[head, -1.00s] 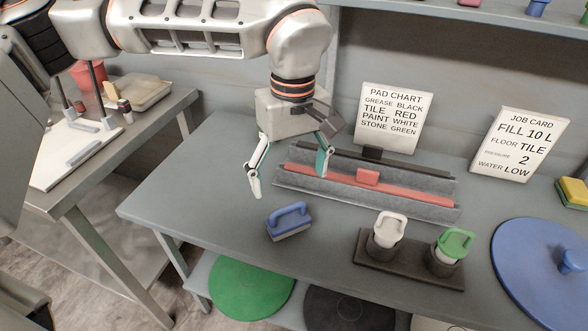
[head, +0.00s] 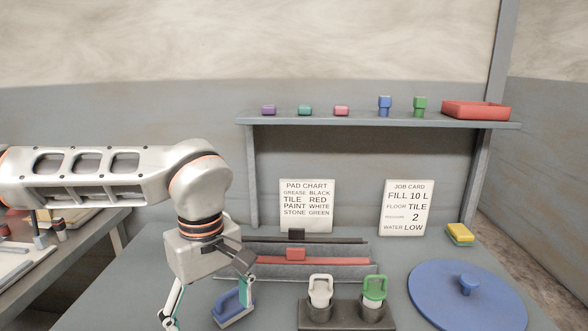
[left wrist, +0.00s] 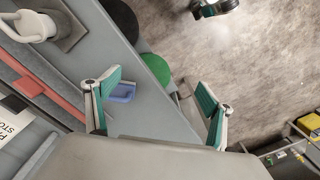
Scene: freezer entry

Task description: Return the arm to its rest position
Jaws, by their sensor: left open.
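My left gripper (head: 208,306) is open above the front left of the grey worktable (head: 110,290). In the left wrist view its two green-padded fingers (left wrist: 158,105) stand wide apart with nothing between them. A blue-handled brush (head: 233,304) lies on the table, partly behind the right finger in the head view. It also shows in the left wrist view (left wrist: 122,92), beside the left finger and apart from the grip. My left arm (head: 90,175) reaches in from the left.
A rack with red and dark strips (head: 320,268) lies at the back. A dark holder (head: 345,316) carries white and green handled plugs. A blue lid (head: 468,300) lies at right. The pad chart (head: 307,205) and job card (head: 408,207) stand behind, below a shelf (head: 350,121).

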